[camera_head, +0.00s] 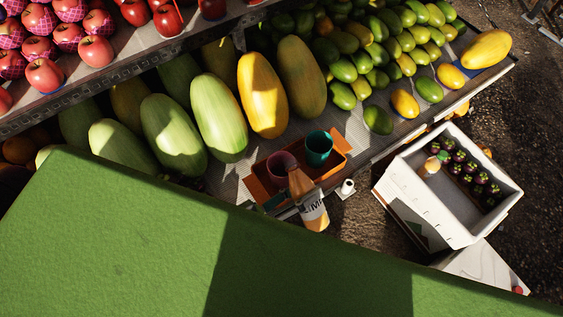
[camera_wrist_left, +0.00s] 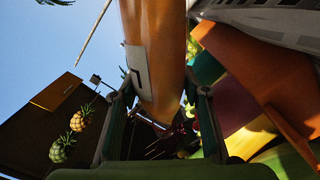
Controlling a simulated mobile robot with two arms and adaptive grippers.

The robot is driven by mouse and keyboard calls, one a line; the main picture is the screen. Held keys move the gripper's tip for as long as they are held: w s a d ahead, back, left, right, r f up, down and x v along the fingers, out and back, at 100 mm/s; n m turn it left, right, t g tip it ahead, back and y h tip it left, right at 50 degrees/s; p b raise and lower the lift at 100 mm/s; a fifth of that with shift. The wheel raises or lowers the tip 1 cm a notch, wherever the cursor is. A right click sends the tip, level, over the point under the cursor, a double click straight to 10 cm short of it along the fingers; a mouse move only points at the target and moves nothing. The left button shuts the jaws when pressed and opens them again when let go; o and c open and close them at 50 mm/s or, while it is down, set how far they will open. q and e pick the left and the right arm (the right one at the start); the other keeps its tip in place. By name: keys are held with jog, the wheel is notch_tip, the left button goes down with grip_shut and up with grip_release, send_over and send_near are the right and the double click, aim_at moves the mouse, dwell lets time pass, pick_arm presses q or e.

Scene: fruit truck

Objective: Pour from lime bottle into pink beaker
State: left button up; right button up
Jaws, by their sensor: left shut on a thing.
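The lime bottle (camera_head: 313,212), holding orange-tan content and with a white label reading "LIM", is tilted. Its narrow neck points up-left and overlaps the near edge of the pink beaker (camera_head: 280,163) in the head view; I cannot tell whether its mouth is over the opening. The pink beaker stands upright in an orange tray (camera_head: 258,188), beside a teal beaker (camera_head: 319,148). My left gripper (camera_wrist_left: 163,115) is shut on the bottle (camera_wrist_left: 155,50), with a dark finger on each side in the left wrist view. Most of this gripper is hidden in the head view. No liquid stream is visible.
Green and yellow melons (camera_head: 218,117) lie close behind the tray, with mangoes further right. A small white object (camera_head: 347,187) is right of the bottle. A white crate (camera_head: 400,185) of dark fruit stands at right. My large green part covers the lower left.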

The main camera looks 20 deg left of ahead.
pick_arm(q)
jog(key=shift+s+d+f+n+b, duration=0.25)
jog(key=shift+f+n+b, duration=0.2)
jog(key=shift+n+b, duration=0.45)
dwell(0.5)
jog(key=shift+s+d+n+b, duration=0.1)
jog(key=shift+d+n+b, duration=0.1)
jog(key=shift+n+b, duration=0.5)
dwell(0.7)
jog(key=shift+s+d+r+n, duration=0.1)
jog(key=shift+d+r+n, duration=0.05)
jog(key=shift+r+n, duration=0.8)
dwell(0.8)
jog(key=shift+w+a+r+n+p, duration=0.15)
jog(key=shift+a+r+n+p, duration=0.1)
jog(key=shift+n+p, duration=0.25)
jog(key=shift+w+a+r+n+p, duration=0.1)
jog(key=shift+w+r+n+p, duration=0.1)
jog(key=shift+n+p, duration=0.25)
dwell(2.3)
